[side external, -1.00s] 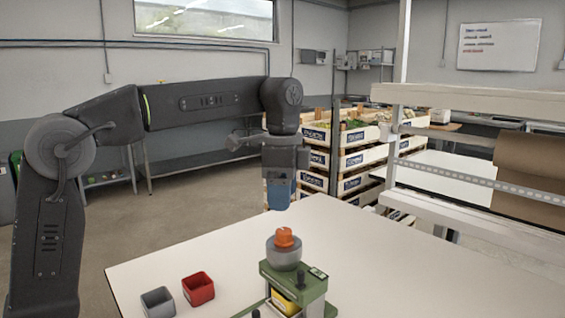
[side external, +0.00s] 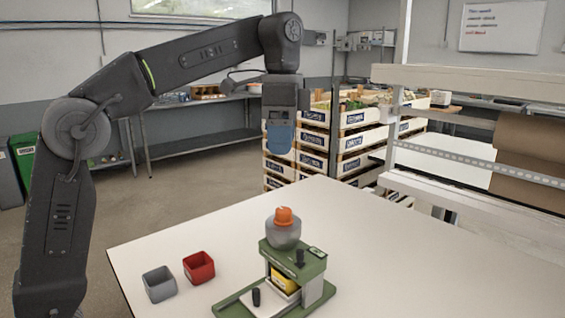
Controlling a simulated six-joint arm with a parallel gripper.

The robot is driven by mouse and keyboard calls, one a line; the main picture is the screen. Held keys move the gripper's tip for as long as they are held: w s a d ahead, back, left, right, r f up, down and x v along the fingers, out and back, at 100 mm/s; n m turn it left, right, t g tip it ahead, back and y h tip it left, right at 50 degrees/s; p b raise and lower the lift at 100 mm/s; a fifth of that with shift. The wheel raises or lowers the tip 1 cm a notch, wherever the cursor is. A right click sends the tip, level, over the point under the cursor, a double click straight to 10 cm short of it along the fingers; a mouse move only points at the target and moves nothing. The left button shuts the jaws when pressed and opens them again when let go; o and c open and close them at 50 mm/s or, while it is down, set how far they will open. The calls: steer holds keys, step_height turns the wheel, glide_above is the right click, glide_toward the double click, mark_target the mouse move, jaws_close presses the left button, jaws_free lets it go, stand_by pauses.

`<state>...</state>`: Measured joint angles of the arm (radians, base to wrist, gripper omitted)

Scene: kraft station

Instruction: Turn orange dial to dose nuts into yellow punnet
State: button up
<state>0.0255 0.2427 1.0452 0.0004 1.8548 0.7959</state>
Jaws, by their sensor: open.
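The orange dial (side external: 283,215) sits on top of a grey rounded hopper (side external: 283,234) on a green dosing machine (side external: 293,262). The yellow punnet (side external: 284,279) sits inside the machine's lower opening, partly hidden by its frame. Nuts cannot be made out. My gripper (side external: 281,148) points straight down, high above the dial and apart from it. It is open, with blue fingers seen nearly edge-on and nothing visible between them.
A red punnet (side external: 199,267) and a grey punnet (side external: 159,284) stand on the white table (side external: 400,258) left of the machine. A white shelf frame (side external: 470,205) rises at the right. Stacked crates (side external: 350,140) stand behind the table. The table right of the machine is clear.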

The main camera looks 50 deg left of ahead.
mark_target(283, 209)
step_height(283, 209, down, 14)
steer(key=n, duration=2.4)
steer(key=shift+w+d+f+n, duration=0.1)
steer(key=shift+n, duration=0.3)
steer(key=shift+c, duration=0.4)
steer(key=c, duration=0.9)
steer(key=shift+o, duration=0.2)
